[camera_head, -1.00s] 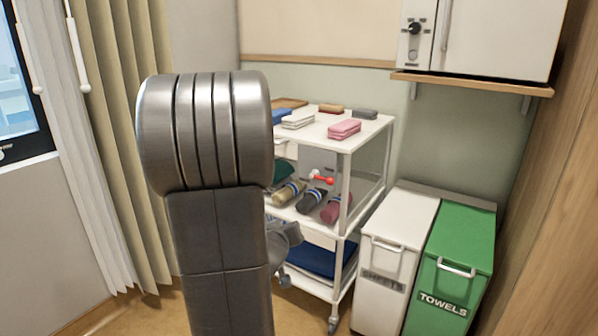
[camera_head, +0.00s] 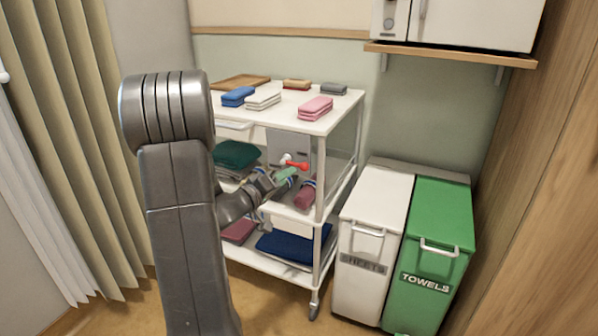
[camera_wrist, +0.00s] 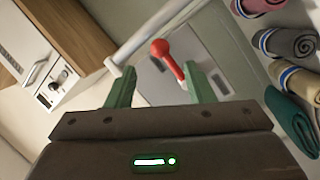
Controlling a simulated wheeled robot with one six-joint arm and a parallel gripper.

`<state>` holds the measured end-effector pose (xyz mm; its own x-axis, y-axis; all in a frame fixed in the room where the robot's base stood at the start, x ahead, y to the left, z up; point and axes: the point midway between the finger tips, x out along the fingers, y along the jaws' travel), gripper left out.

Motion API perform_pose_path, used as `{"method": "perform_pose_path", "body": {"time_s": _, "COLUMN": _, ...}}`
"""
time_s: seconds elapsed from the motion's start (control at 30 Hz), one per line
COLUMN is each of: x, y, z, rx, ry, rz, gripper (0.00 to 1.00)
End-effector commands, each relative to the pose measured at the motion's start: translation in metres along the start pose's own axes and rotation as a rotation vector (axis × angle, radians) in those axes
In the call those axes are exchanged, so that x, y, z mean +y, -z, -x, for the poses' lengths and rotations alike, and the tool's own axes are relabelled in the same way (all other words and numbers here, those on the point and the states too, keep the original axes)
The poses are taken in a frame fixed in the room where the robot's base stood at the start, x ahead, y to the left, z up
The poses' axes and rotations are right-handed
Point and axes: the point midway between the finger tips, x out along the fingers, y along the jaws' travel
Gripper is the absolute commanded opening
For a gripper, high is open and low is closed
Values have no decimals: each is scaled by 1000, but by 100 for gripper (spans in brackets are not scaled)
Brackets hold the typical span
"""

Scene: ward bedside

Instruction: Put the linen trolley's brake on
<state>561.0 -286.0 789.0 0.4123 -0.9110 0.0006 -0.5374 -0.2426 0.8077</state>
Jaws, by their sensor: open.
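The linen trolley (camera_head: 324,118) is a white shelved cart against the back wall. A red-handled lever (camera_head: 296,164) sits on a grey plate (camera_head: 288,146) at its middle shelf, the likely brake. In the wrist view the red lever (camera_wrist: 167,58) shows its round knob just beyond and between my two green fingers. My gripper (camera_head: 285,176) is open and empty, just in front of and a little below the lever in the head view. Whether a finger touches the lever cannot be told. My gripper (camera_wrist: 170,90) in the wrist view has its fingers apart.
Rolled towels (camera_wrist: 297,83) and a green folded cloth (camera_head: 236,155) lie on the middle shelf near my gripper. Folded linen (camera_head: 315,107) lies on top. A white sheets bin (camera_head: 368,240) and green towels bin (camera_head: 437,230) stand to the right. A cabinet (camera_head: 460,20) hangs above.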

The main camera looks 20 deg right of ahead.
Motion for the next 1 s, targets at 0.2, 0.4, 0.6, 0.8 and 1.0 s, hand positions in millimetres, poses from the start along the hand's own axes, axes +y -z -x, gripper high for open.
{"method": "perform_pose_path", "body": {"time_s": 0.2, "x": -1, "y": -2, "z": -46, "rx": -1, "ry": -1, "rz": -2, "gripper": 48}}
{"method": "perform_pose_path", "body": {"time_s": 0.4, "x": -1, "y": -1, "z": -70, "rx": 0, "ry": 1, "rz": -2, "gripper": 48}}
{"method": "perform_pose_path", "body": {"time_s": 0.6, "x": 0, "y": 0, "z": -76, "rx": 1, "ry": 1, "rz": -1, "gripper": 48}}
{"method": "perform_pose_path", "body": {"time_s": 0.8, "x": 0, "y": 0, "z": -76, "rx": 1, "ry": 2, "rz": -1, "gripper": 48}}
{"method": "perform_pose_path", "body": {"time_s": 1.0, "x": 0, "y": 0, "z": -76, "rx": 1, "ry": 2, "rz": -1, "gripper": 9}}
